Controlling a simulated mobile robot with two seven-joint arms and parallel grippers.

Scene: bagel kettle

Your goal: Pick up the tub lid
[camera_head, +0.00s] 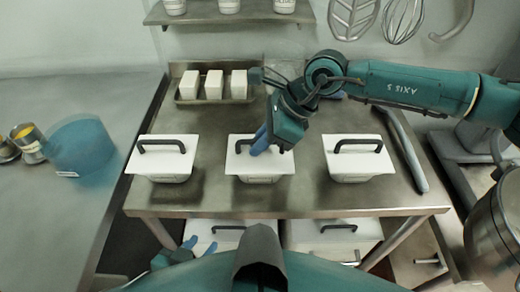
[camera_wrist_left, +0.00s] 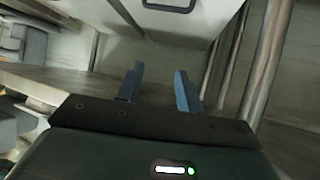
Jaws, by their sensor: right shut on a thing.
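Three white tubs with white lids and dark arched handles stand in a row on the steel table: a left lid (camera_head: 161,152), a middle lid (camera_head: 245,163) and a right lid (camera_head: 357,160). My right gripper (camera_head: 260,141) comes down from above with its blue fingers shut on the middle lid's handle (camera_head: 243,147). The fingers and wrist hide part of the handle and lid. The middle lid appears seated on its tub. My left gripper (camera_head: 199,247) is low in front of the table, open and empty; its two blue fingers stand apart in the left wrist view (camera_wrist_left: 160,88).
A tray (camera_head: 214,101) with three white blocks (camera_head: 214,84) sits at the table's back. More lidded tubs (camera_head: 334,232) stand on the shelf below. A blue translucent container (camera_head: 80,146) is on the left counter. Utensils hang on the back wall (camera_head: 403,18).

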